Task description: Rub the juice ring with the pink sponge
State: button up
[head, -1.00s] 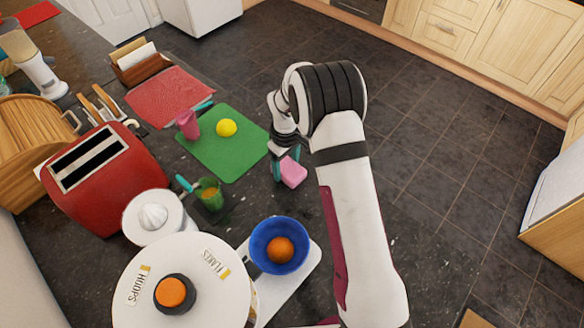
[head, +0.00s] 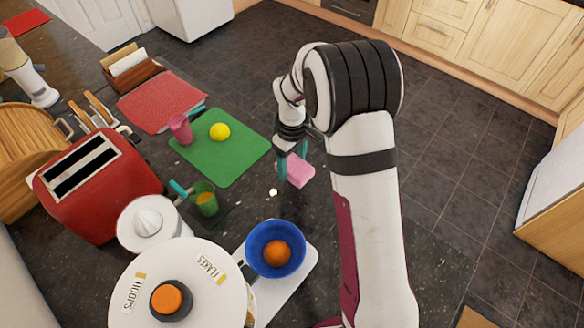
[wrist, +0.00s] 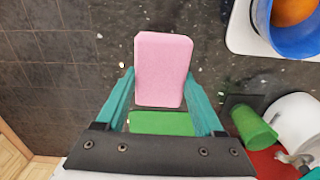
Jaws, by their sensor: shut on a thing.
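The pink sponge (head: 300,170) is between the teal fingers of my gripper (head: 291,163), to the right of the green board. The wrist view shows the sponge (wrist: 163,66) reaching out beyond both fingertips, with my gripper (wrist: 160,88) shut on its near part. The sponge is over the dark speckled counter; I cannot tell whether it touches the surface. I cannot make out the juice ring in either view. A small pale spot (head: 273,192) shows on the counter just left of and below the sponge in the head view.
The counter's right edge is close to the sponge.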

jog(key=shift+r, duration=1.05)
